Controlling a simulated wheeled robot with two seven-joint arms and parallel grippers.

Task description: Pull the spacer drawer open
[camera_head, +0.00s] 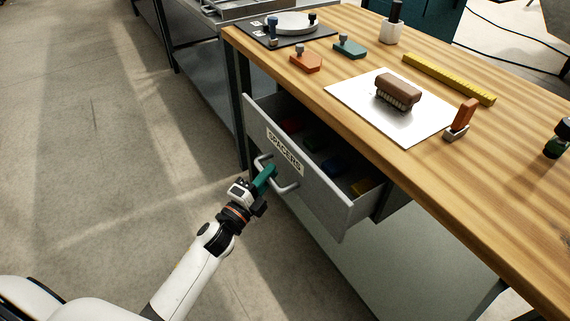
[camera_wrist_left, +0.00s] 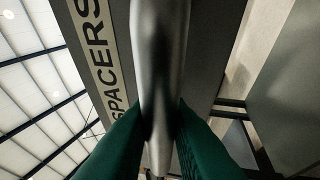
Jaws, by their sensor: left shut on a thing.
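The grey spacer drawer (camera_head: 322,199) stands pulled out from under the wooden workbench, with a white SPACERS label (camera_head: 285,152) on its front. Red, green, blue and yellow pieces show inside it. My left gripper (camera_head: 270,174) is at the drawer's bar handle (camera_head: 289,187), its green fingers around the bar. In the left wrist view the handle (camera_wrist_left: 163,70) runs between the two green fingers (camera_wrist_left: 160,135), which are shut on it. The label (camera_wrist_left: 103,50) is behind it. My right gripper is not in view.
On the bench top (camera_head: 330,60) are a white sheet (camera_head: 350,100) with a brown brush (camera_head: 398,90), a yellow bar (camera_head: 450,80), an orange block (camera_head: 306,62) and a teal block (camera_head: 349,47). The floor (camera_head: 100,160) left of the drawer is clear.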

